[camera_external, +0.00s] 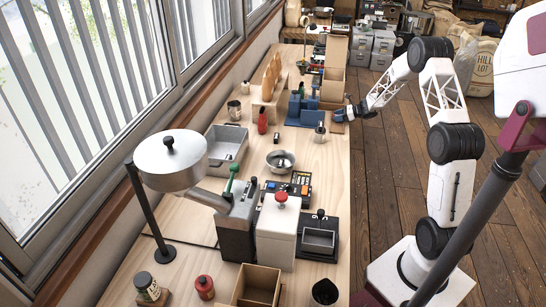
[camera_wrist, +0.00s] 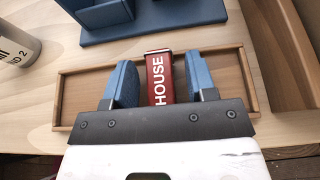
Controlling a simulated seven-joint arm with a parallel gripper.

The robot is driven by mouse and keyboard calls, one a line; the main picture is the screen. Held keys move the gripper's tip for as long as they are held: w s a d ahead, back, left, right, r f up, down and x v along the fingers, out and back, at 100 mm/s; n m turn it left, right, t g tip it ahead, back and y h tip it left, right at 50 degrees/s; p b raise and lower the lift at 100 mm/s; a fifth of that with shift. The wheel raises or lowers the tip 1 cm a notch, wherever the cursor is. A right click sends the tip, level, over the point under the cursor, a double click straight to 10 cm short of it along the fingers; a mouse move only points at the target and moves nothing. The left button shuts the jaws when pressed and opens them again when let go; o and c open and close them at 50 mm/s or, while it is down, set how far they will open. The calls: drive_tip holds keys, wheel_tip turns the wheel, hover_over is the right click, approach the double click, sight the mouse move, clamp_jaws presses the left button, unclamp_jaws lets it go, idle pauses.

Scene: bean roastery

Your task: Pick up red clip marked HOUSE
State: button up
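The red clip marked HOUSE (camera_wrist: 160,78) shows in the wrist view between the two blue fingers of my gripper (camera_wrist: 158,85). Its white lettering runs along its length. The fingers are open, with a gap on each side of the clip. The clip is over or in a shallow wooden tray (camera_wrist: 80,90); I cannot tell whether it touches the tray floor. In the external view my gripper (camera_external: 341,115) is at the right edge of the bench, and the clip cannot be made out there.
A blue stand (camera_wrist: 160,22) is just beyond the tray, with a silver canister (camera_wrist: 15,45) at left. In the external view a metal bowl (camera_external: 280,160), grey tray (camera_external: 227,148) and dark red bottle (camera_external: 262,120) stand on the bench (camera_external: 335,190).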

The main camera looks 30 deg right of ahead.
drive_tip(key=c, duration=0.8)
drive_tip(key=shift+r, duration=0.15)
drive_tip(key=shift+c, duration=0.2)
wheel_tip(320, 180, up, 18)
idle(0.8)
